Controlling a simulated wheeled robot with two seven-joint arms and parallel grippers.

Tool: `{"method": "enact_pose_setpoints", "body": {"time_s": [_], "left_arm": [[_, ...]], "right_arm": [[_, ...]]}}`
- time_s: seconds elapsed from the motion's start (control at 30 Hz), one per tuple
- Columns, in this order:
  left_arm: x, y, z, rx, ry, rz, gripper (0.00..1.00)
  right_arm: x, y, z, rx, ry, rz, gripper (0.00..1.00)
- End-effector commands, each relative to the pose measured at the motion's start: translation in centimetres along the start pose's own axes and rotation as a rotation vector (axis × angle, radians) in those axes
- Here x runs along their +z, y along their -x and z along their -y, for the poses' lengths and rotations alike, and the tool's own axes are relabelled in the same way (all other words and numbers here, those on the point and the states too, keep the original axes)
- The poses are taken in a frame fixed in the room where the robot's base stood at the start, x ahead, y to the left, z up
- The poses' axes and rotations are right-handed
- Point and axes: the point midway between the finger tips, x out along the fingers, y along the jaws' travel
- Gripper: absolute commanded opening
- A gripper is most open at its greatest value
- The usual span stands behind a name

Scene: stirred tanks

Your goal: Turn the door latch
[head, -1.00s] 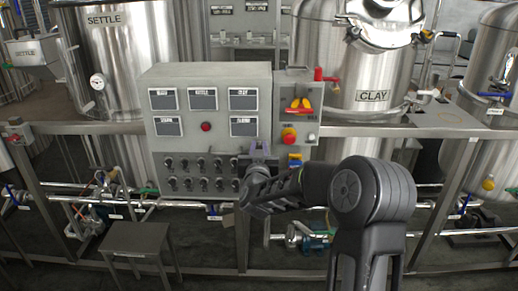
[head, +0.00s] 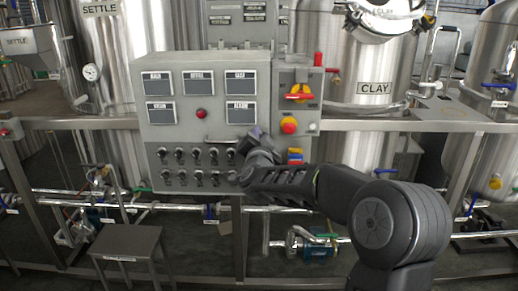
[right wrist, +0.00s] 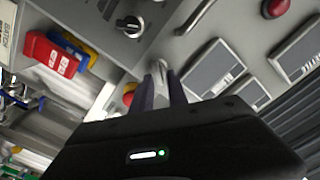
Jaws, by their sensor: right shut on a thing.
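The grey control cabinet (head: 172,130) stands in the middle of the head view. My right gripper (head: 256,138) is at the right part of its front, below the screens and beside the knobs. In the right wrist view its two fingers (right wrist: 161,88) are closed around a pale metal piece, which looks like the door latch (right wrist: 160,70). The fingers hide most of it. In the head view a thin metal bar (head: 220,140) runs level just left of the gripper; I cannot tell whether it is the same part. My left gripper is not in view.
Rotary knobs (head: 198,155) sit left of the gripper. A side box with a red-and-yellow switch (head: 299,94) and a red stop button (head: 289,126) is at the right. A low stool (head: 128,245) stands at the front left. A steel rail (head: 400,126) runs right of the cabinet.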

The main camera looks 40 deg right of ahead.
Motion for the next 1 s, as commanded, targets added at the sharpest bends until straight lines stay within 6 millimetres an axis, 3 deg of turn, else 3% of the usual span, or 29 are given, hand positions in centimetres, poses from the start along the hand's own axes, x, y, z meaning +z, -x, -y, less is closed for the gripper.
{"method": "enact_pose_setpoints", "body": {"time_s": [0.03, 0.5, 1.0], "left_arm": [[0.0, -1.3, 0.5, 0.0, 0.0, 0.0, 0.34], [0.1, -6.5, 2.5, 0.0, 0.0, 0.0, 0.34], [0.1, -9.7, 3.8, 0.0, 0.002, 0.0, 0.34]], "right_arm": [[0.5, 0.0, -0.5, -0.002, -0.045, -0.002, 0.0], [0.6, 0.0, -1.0, -0.001, -0.492, -0.001, 0.0], [0.6, 0.0, -1.2, 0.0, -0.854, -0.001, 0.0]]}}
